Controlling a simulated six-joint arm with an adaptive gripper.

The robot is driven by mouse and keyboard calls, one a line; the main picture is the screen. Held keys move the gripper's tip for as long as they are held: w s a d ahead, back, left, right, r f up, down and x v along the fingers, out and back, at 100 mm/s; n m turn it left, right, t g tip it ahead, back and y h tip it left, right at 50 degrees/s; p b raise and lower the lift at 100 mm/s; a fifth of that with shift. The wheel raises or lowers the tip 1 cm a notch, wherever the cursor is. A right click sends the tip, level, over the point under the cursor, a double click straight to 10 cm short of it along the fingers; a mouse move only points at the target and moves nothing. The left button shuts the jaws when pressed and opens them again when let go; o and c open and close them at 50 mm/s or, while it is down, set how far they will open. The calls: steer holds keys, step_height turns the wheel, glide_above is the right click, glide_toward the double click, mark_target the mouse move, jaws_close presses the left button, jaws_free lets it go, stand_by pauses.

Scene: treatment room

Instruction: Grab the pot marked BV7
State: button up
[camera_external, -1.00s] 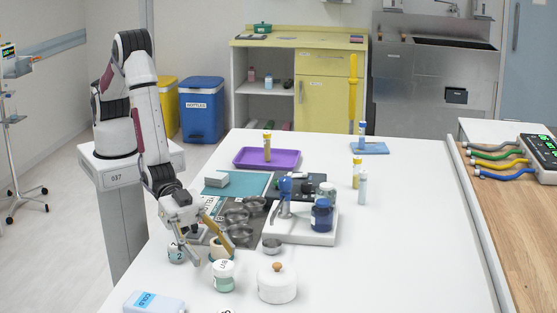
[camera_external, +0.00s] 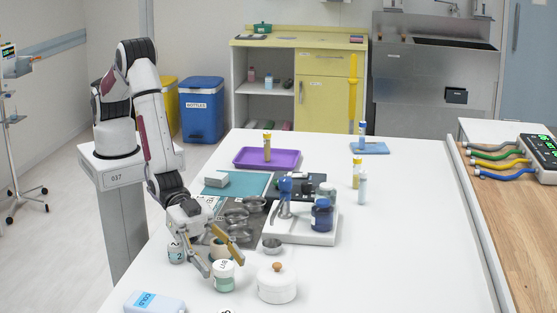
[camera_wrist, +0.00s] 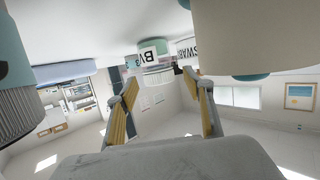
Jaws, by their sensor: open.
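In the wrist view a small pot with a white and pale green body (camera_wrist: 156,62) carries a label of which "BV" is readable; the rest is turned away. It appears upside down there, ahead and between my fingertips. In the external view a pot with a white lid and green body (camera_external: 223,278) stands at the near left of the table, its lid lettering too small to read surely. My gripper (camera_external: 225,268) is open and tilted down, its fingers at either side of this pot. My gripper also shows in the wrist view (camera_wrist: 160,82), with nothing held.
A white lidded pot with a knob (camera_external: 277,285) is just right. A COLD pack (camera_external: 154,303) lies nearest. Metal bowls (camera_external: 238,233) are behind.

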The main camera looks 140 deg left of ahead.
steer(key=shift+x, duration=0.95)
steer(key=c, duration=1.2)
